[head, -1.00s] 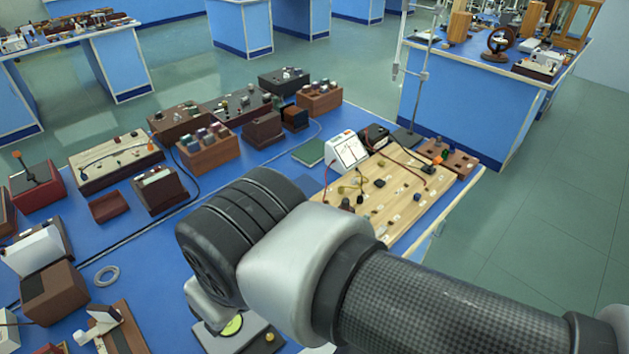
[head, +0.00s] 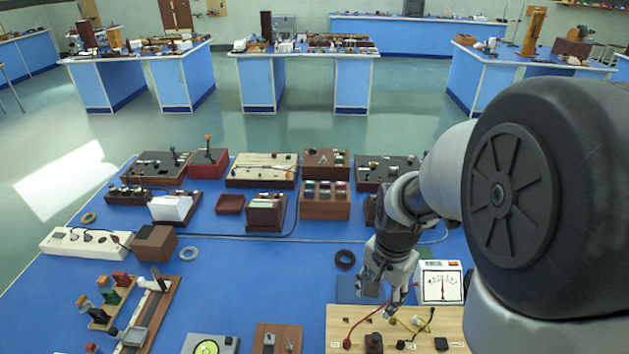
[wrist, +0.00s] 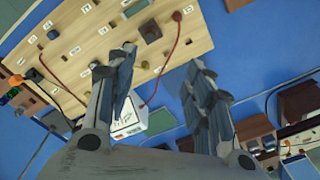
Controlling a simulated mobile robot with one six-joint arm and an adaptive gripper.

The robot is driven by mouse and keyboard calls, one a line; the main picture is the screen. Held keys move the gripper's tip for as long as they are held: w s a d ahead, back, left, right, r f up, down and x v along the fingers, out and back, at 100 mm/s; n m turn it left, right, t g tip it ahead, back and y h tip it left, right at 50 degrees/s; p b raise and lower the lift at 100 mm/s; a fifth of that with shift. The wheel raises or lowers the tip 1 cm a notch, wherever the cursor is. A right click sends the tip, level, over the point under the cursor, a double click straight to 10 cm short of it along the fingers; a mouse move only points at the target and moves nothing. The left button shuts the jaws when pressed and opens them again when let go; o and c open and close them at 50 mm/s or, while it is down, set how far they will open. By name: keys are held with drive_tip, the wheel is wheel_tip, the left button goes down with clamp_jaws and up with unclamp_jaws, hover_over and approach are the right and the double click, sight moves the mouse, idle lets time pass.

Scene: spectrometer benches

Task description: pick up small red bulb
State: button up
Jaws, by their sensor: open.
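I cannot make out a small red bulb with certainty in either view. My gripper (head: 382,300) hangs over the blue bench at the back edge of a light wooden circuit board. Its fingers are apart with nothing between them. In the wrist view my gripper (wrist: 162,62) is open, with the wooden board (wrist: 195,40) beyond the fingertips. The board carries small dark parts, white labels and a red lead (wrist: 176,62). In the head view the board (head: 455,326) is cut off at the bottom, and my arm covers the area to its right.
A white meter (head: 440,284) stands behind the board, close to my gripper. Wooden boxes and instrument boards line the back of the bench. A white power strip (head: 80,242) is at left. Blue surface between is largely clear.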

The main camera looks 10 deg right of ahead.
drive_tip(key=d+f+m, duration=0.2)
drive_tip(key=b, duration=0.3)
approach(376, 336)
drive_tip(key=shift+g, duration=0.3)
drive_tip(key=f, duration=0.2)
drive_tip(key=w+f, duration=0.1)
drive_tip(key=f, duration=0.2)
drive_tip(key=shift+w+d+f, duration=0.1)
drive_tip(key=shift+w+f, duration=0.05)
drive_tip(key=f, duration=0.1)
drive_tip(key=f+b, duration=0.1)
drive_tip(key=f, duration=0.1)
drive_tip(key=f+b, duration=0.1)
drive_tip(key=f, duration=0.1)
drive_tip(key=shift+s+f, duration=0.1)
drive_tip(key=shift+s, duration=0.25)
drive_tip(key=shift+c, duration=0.5)
drive_tip(key=c, duration=0.9)
